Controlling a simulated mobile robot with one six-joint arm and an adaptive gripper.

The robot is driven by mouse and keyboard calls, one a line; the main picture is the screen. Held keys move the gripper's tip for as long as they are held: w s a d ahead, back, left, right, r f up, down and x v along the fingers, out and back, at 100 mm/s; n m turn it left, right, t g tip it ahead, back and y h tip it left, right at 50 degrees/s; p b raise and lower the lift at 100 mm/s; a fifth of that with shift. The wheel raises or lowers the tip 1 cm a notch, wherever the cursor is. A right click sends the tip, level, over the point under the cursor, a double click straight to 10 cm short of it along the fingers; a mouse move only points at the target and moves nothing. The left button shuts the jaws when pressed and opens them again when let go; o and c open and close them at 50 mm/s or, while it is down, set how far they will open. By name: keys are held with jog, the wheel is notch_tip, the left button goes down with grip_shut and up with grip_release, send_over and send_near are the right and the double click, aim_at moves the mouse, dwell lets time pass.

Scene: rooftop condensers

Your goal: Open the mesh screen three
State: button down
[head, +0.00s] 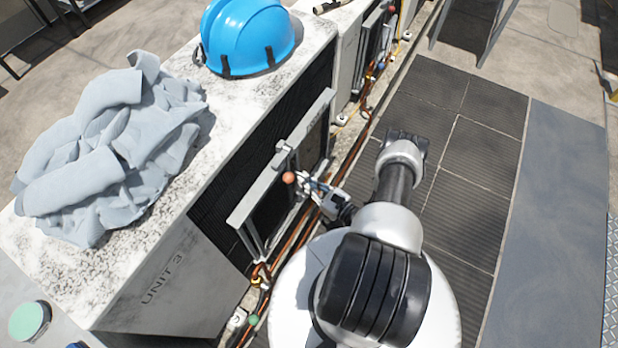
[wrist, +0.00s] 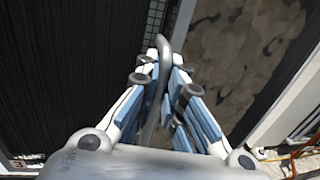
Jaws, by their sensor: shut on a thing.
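The mesh screen (head: 240,213) is a grey-framed panel on the side of the condenser marked UNIT 3 (head: 165,285). Its top edge appears to stand out from the unit's dark side, but I cannot tell how far it is open. My gripper (head: 312,186) is at the outer face of the screen in the head view. In the wrist view my gripper (wrist: 163,85) is shut on a grey curved bar handle (wrist: 164,48), which runs between the pale blue finger pads. An orange ball (head: 289,177) shows beside the fingers. The screen's lower part is partly hidden by my arm.
A grey cloth (head: 115,150) and a blue helmet (head: 248,38) lie on top of the unit. Copper pipes (head: 349,150) run along its base close to my arm. Dark floor mats (head: 470,160) to the right are clear. Another unit stands behind.

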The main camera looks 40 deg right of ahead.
jog(key=shift+s+a, duration=0.2)
jog(key=shift+a, duration=0.2)
jog(key=c, duration=1.7)
grip_release()
jog(key=s+d, duration=0.2)
jog(key=s, duration=0.9)
jog(key=shift+s+d, duration=0.2)
jog(key=shift+s, duration=0.2)
